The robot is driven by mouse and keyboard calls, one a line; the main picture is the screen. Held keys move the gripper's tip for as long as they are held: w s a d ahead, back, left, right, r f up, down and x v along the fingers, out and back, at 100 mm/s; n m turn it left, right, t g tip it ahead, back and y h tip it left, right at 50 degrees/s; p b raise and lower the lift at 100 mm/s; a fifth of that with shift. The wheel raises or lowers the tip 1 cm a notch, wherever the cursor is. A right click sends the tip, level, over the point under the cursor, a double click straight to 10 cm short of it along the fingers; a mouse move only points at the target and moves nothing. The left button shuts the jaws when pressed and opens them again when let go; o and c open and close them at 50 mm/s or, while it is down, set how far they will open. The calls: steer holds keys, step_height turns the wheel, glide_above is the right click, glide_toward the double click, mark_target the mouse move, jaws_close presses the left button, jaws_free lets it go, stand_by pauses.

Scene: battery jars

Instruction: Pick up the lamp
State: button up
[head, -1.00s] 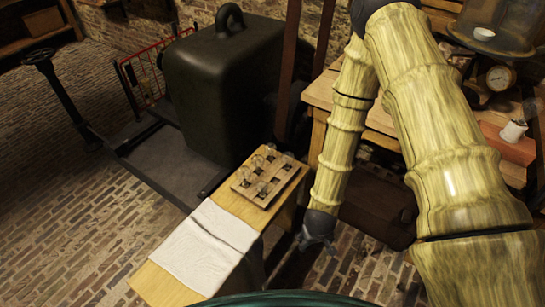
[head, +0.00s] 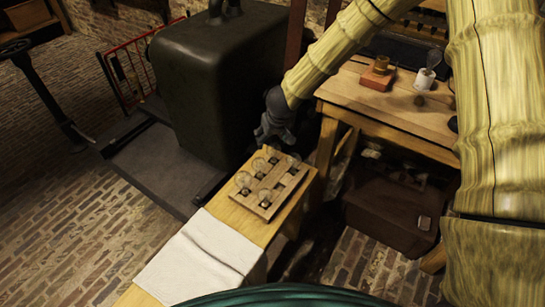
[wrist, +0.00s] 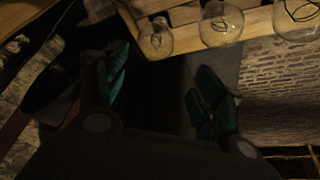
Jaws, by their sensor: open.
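Several clear glass bulb lamps (head: 244,180) sit in a wooden rack (head: 292,187) on a narrow wooden bench. Three of the lamps show along the top of the wrist view, one of them near the middle (wrist: 221,27). Another glass bulb with a white base (head: 425,78) is on the workbench at the right. Which one the task means I cannot tell. My gripper (head: 268,138) is just behind the rack's far end, apart from the lamps. Its two dark green fingers are spread and empty in the wrist view (wrist: 163,92).
A white cloth (head: 195,262) covers the near part of the narrow bench (head: 255,222). A large dark green cabinet (head: 205,90) stands behind it at the left. The workbench (head: 400,108) at the right carries a red block with a brass fitting (head: 377,77).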

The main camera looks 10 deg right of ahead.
mark_target(272, 144)
steer(key=x, duration=0.3)
steer(key=b+x, duration=0.1)
steer(key=shift+s+d+f, duration=0.1)
steer(key=shift+d+f, duration=0.1)
steer(key=shift+d, duration=0.1)
steer(key=x, duration=0.1)
steer(key=b+x, duration=0.1)
steer(key=x, duration=0.3)
steer(key=shift+s+d, duration=0.25)
steer(key=shift+d, duration=0.15)
steer(key=shift+w+f+b, duration=0.15)
steer(key=shift+f+b, duration=0.05)
steer(key=shift+b, duration=0.1)
steer(key=shift+c, duration=0.3)
steer(key=c, duration=1)
